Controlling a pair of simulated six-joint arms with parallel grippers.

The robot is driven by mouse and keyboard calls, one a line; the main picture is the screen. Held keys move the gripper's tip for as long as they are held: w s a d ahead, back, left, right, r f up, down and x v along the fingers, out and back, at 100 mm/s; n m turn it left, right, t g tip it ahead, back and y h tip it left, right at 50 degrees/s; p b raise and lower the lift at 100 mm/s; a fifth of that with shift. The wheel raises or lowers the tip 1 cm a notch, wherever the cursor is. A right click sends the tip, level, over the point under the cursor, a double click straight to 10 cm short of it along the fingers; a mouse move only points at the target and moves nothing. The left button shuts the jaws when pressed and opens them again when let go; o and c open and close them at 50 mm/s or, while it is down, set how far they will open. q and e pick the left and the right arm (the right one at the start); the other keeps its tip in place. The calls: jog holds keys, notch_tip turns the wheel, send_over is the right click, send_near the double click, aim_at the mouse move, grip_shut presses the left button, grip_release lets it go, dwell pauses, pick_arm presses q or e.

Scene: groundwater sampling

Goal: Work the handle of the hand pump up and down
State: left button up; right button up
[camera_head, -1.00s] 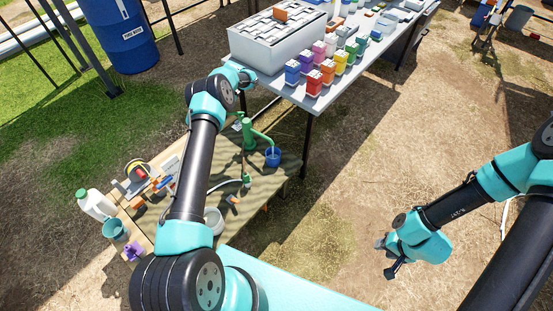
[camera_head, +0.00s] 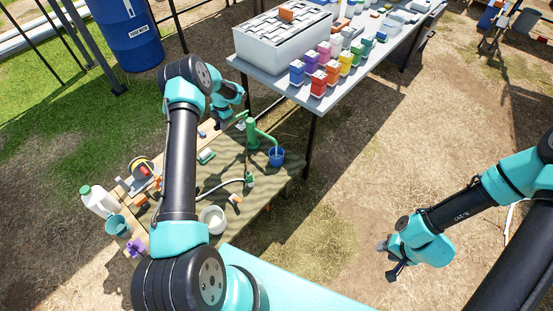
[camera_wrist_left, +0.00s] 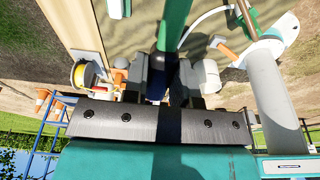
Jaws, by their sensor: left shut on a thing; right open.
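The green hand pump (camera_head: 252,133) stands at the back of the low wooden table, its spout over a blue bucket (camera_head: 277,158). My left gripper (camera_head: 240,117) is beside the pump's top in the head view, small and partly hidden there. In the left wrist view my left gripper (camera_wrist_left: 163,78) is shut on the pump handle (camera_wrist_left: 175,25), a green bar with a dark grip between the fingers. My right gripper (camera_head: 387,260) is open and empty over bare ground at the right.
A white tub (camera_head: 212,218), a teal bucket (camera_head: 117,226), a white jug (camera_head: 99,202) and a reel (camera_head: 142,170) stand on the low table. A pale hose runs across it. A grey table (camera_head: 318,96) with coloured bottles and a white box stands behind.

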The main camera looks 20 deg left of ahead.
pick_arm(q)
jog(key=shift+s+a+f+t+h, duration=0.15)
jog(key=shift+s+f+t, duration=0.1)
jog(key=shift+f+t, duration=0.15)
jog(key=shift+s+f+t+h, duration=0.1)
jog(key=shift+s+f+t, duration=0.15)
jog(key=shift+f, duration=0.25)
jog(key=shift+s+a+f+t+h, duration=0.1)
jog(key=shift+s+f+t+h, duration=0.1)
jog(key=shift+f+t, duration=0.2)
